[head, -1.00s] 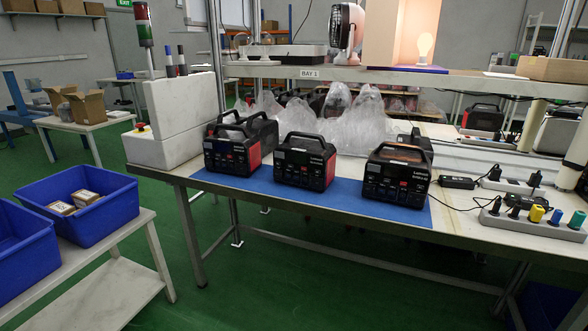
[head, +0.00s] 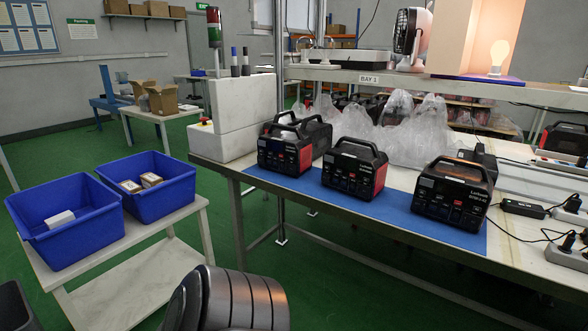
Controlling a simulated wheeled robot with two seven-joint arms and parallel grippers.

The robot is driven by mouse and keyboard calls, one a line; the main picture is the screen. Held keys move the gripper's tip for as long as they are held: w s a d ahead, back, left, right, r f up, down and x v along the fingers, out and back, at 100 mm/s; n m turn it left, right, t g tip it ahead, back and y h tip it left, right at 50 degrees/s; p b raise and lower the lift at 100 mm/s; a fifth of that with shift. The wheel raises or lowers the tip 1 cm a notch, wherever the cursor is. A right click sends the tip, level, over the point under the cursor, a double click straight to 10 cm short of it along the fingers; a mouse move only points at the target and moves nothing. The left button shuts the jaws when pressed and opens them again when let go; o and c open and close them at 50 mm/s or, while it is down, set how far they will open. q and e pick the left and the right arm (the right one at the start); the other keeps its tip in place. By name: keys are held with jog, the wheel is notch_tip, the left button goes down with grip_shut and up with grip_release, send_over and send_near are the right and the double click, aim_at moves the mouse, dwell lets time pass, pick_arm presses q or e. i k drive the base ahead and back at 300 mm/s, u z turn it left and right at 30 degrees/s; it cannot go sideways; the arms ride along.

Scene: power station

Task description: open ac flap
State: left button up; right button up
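Three black portable power stations with red sides stand in a row on the blue mat (head: 398,212) on the workbench. They are the left one (head: 277,155), the middle one (head: 347,175) and the right one (head: 450,200). Another black unit shows partly behind the left one. Small ports and panels show on their fronts, but I cannot pick out an AC flap or tell whether one is open. A dark grey rounded part of my arm shows at the bottom. Neither gripper is in view.
Two blue bins, the left (head: 65,222) and right (head: 150,187), sit on a low side table. Clear plastic bags (head: 400,130) lie behind the power stations. A shelf (head: 440,88) spans above the bench. A power strip and cables are at the right.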

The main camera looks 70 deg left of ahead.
aim_at(289, 168)
jog(key=i, duration=0.8)
jog(key=u, duration=1.7)
